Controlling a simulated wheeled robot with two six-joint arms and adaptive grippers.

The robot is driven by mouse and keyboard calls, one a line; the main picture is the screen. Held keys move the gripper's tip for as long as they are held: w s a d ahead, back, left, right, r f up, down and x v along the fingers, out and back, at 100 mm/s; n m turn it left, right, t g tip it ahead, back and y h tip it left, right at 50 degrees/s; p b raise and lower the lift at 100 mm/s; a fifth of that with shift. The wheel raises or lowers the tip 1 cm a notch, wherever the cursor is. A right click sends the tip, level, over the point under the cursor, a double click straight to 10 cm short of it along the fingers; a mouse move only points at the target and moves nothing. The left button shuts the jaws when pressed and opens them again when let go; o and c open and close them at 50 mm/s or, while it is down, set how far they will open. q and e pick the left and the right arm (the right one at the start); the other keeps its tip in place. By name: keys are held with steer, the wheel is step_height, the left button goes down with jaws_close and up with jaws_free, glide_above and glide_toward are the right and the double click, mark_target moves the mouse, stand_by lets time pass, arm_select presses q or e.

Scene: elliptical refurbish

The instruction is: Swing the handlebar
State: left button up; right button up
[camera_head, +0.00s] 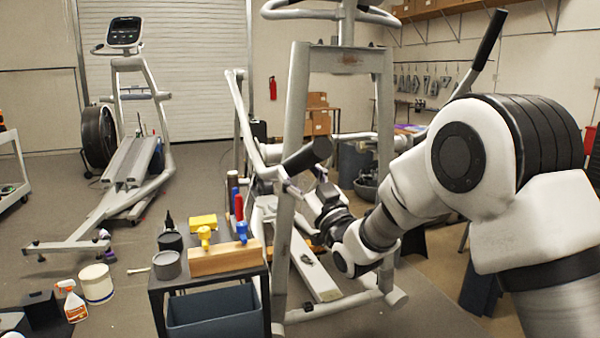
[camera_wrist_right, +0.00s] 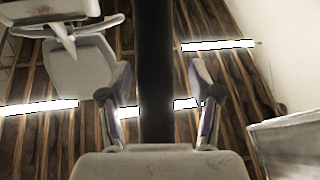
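The elliptical's grey frame (camera_head: 297,120) stands in the middle of the head view. My right gripper (camera_head: 318,178) is just below the nearer grip, reached by my white arm from the right. In the right wrist view, a dark bar (camera_wrist_right: 154,70) runs between the two fingers (camera_wrist_right: 160,85). The fingers are spread, one on each side, with visible gaps. Contact is not apparent. My left gripper is out of view.
A small cart with a wooden block (camera_head: 225,258) and tools stands close left of the frame. A white tub (camera_head: 96,284) and a spray bottle (camera_head: 74,302) are on the floor. Another elliptical (camera_head: 130,150) stands behind left.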

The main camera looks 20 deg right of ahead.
steer(key=shift+r, duration=0.1)
steer(key=shift+s+d, duration=0.15)
steer(key=v, duration=1.1)
steer(key=shift+s+f, duration=0.25)
